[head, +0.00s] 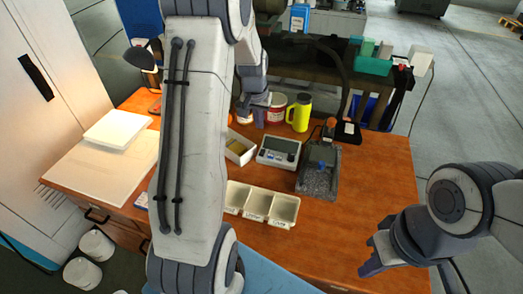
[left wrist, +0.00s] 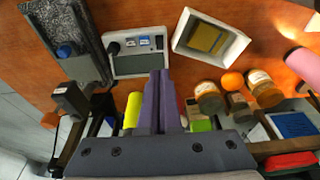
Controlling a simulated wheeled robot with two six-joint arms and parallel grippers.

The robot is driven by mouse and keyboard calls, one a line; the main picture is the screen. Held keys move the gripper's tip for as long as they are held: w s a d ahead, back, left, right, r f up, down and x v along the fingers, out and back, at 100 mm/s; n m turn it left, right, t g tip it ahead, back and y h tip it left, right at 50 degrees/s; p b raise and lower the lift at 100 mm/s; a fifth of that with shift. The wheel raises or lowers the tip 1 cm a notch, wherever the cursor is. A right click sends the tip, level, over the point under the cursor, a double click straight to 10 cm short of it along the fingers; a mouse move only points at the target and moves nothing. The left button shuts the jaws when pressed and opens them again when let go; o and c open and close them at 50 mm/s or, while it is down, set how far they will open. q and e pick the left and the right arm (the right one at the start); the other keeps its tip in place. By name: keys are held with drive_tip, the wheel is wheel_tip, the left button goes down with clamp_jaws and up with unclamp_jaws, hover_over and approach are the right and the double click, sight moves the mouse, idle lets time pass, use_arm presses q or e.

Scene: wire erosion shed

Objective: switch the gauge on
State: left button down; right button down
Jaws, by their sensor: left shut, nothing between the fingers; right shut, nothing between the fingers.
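The gauge (head: 279,152) is a light grey box with a dark display, standing on the wooden bench in the head view. In the left wrist view the gauge (left wrist: 138,62) shows a dark knob and two small blue-and-white parts on its face; which part is the switch is unclear. My left gripper (head: 259,120) is shut and empty, behind the gauge in the head view. In the left wrist view its closed fingers (left wrist: 161,76) overlap the gauge's edge; contact cannot be told. My right gripper (head: 371,264) is shut and empty, low at the bench's right front.
A granite stand (head: 316,184) with a blue knob is right of the gauge. A white box (head: 239,150) with a yellow block is on its left. White bins (head: 261,210) lie in front. A yellow bottle (head: 300,112) and red-and-white tub (head: 276,105) stand behind. The bench's right side is clear.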

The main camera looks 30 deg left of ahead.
sight(262, 154)
use_arm(q)
drive_tip(key=x, duration=0.4)
drive_tip(key=s+p+x, duration=0.1)
drive_tip(key=x, duration=0.4)
drive_tip(key=p+x, duration=0.1)
drive_tip(key=x, duration=0.3)
drive_tip(key=shift+s+d+f, duration=0.1)
drive_tip(key=shift+d+f, duration=0.1)
drive_tip(key=shift+f, duration=0.3)
drive_tip(key=shift+s+f+b, duration=0.2)
drive_tip(key=shift+f+b, duration=0.45)
drive_tip(key=shift+r+p, duration=0.3)
drive_tip(key=shift+w, duration=0.1)
